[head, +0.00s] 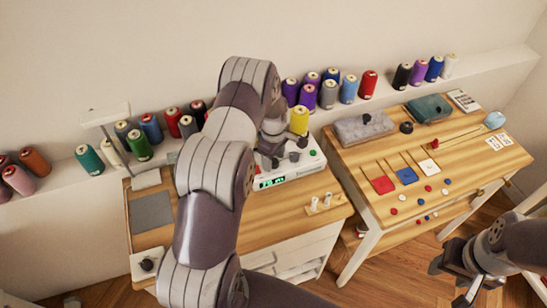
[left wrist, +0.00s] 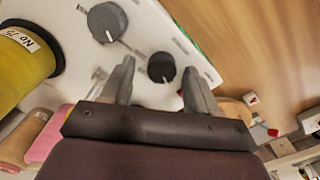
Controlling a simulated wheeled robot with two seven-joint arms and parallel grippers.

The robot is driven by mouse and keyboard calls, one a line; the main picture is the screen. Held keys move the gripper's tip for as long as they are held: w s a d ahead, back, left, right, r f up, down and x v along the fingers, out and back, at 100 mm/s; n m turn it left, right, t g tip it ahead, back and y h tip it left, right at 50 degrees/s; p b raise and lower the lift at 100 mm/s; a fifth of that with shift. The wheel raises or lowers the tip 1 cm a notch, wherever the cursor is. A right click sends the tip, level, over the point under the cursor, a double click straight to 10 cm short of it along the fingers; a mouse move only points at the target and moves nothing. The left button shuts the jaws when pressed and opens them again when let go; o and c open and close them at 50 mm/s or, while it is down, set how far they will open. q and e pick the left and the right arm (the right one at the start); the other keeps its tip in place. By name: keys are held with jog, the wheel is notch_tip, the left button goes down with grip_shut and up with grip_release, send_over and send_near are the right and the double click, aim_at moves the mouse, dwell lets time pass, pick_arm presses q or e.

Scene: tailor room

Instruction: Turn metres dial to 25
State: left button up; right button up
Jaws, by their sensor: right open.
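The white winding machine (head: 309,163) stands on the left wooden table, with a green lit display (head: 272,183) on its front whose digits I cannot read surely. Dark round dials sit on its top; one (head: 302,143) shows right of my left gripper (head: 270,157). In the left wrist view, one dial (left wrist: 161,67) appears between the spread fingers of my left gripper (left wrist: 157,76), with gaps on both sides. A second dial (left wrist: 107,22) lies beyond the left finger. I cannot tell which is the metres dial. My right gripper (head: 466,280) is open and empty, low at right.
A yellow spool (head: 299,121) stands at the machine's back; it also shows in the left wrist view (left wrist: 25,55). Several thread spools line the wall ledge. The right table (head: 440,165) holds coloured squares and buttons. A small pegged wooden block (head: 325,205) lies in front of the machine.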

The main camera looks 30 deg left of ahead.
aim_at(273, 161)
pick_arm(q)
notch_tip(273, 161, up, 13)
jog(key=b, duration=0.2)
jog(key=shift+f, duration=0.15)
dwell(0.5)
